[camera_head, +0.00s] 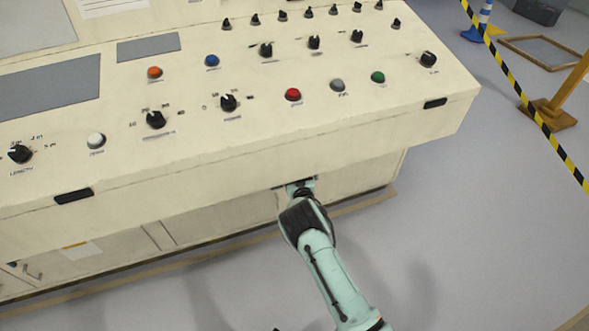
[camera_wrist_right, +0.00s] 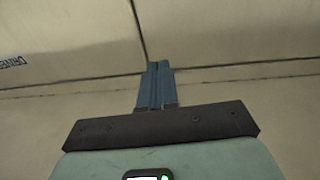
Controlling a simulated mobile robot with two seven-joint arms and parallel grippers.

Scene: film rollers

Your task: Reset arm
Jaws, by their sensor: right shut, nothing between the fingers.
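My right arm reaches up from the bottom of the head view. Its gripper end (camera_head: 297,184) is at the lower front edge of the cream control console (camera_head: 250,160), and the fingertips are hard to make out there. In the right wrist view, the blue-grey fingers of my right gripper (camera_wrist_right: 158,72) are together with nothing between them. They point at cream console panels with a seam; I cannot tell whether they touch. My left gripper is not in view.
The console top carries black knobs (camera_head: 228,103) and coloured buttons, including a red one (camera_head: 293,94) and a green one (camera_head: 378,77). Grey floor (camera_head: 480,210) is open to the right. Yellow-black barrier tape (camera_head: 545,130) with an orange post stands farther right.

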